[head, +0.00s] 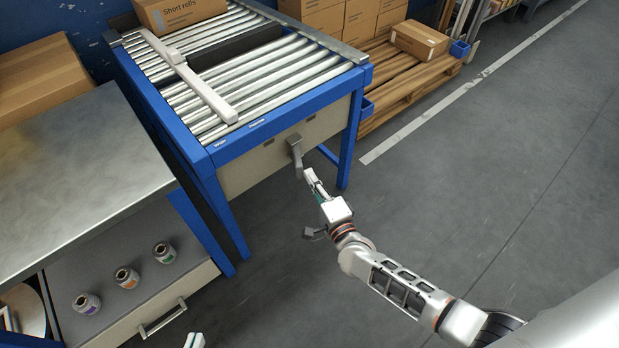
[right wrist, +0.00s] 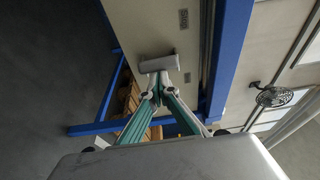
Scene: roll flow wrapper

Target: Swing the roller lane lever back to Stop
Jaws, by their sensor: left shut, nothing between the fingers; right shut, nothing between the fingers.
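The roller lane (head: 250,75) is a blue-framed table of steel rollers. Its grey lever (head: 296,152) sits on the beige front panel (head: 240,172) and hangs down with a slight tilt. My right gripper (head: 309,176) is shut and empty, with its fingertips at the lever's lower end. In the right wrist view the lever (right wrist: 159,63) lies just beyond the closed fingertips (right wrist: 158,80); I cannot tell whether they touch. My left gripper (head: 194,341) shows only in part at the bottom edge of the head view, shut and away from the lever.
A carton (head: 178,14) and a white bar (head: 190,78) lie on the rollers. A pallet (head: 395,85) with cartons stands behind. The floor at right is clear.

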